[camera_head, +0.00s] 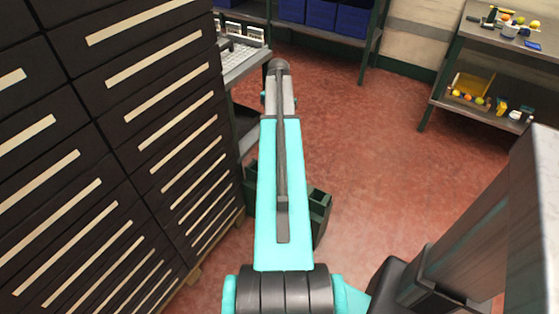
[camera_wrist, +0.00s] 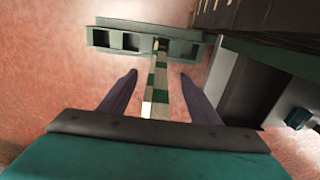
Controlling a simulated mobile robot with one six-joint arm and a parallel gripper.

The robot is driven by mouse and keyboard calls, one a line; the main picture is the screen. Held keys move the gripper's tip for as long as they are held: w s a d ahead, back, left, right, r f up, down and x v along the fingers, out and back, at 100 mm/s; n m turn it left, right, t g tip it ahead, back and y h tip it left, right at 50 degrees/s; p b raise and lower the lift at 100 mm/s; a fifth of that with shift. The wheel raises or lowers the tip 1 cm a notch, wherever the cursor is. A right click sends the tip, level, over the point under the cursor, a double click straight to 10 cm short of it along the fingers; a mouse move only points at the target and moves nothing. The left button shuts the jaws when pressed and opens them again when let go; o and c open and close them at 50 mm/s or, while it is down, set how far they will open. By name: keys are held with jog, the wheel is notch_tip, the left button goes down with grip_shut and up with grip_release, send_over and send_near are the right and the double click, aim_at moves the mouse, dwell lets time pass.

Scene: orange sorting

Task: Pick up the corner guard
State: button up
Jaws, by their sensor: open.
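A long narrow strip with green and pale bands, which looks like the corner guard (camera_wrist: 160,82), shows in the wrist view. It runs from a dark green holder with square openings (camera_wrist: 103,38) down the picture between my fingers. My gripper (camera_wrist: 159,76) is open, with one dark finger on each side of the strip and a visible gap on both sides. I cannot tell how deep the strip lies relative to the fingertips. In the head view my arm hides the strip, and the holder (camera_head: 320,205) shows partly behind the arm.
A tall dark drawer cabinet (camera_head: 120,130) stands close on the left. Shelves with blue bins (camera_head: 322,14) stand at the back. A shelf unit (camera_head: 490,42) with fruit and small items is at the upper right. The red floor (camera_head: 370,150) between is clear.

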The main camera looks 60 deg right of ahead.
jog(key=shift+f, duration=2.6)
grip_shut()
jog(key=shift+w, duration=0.1)
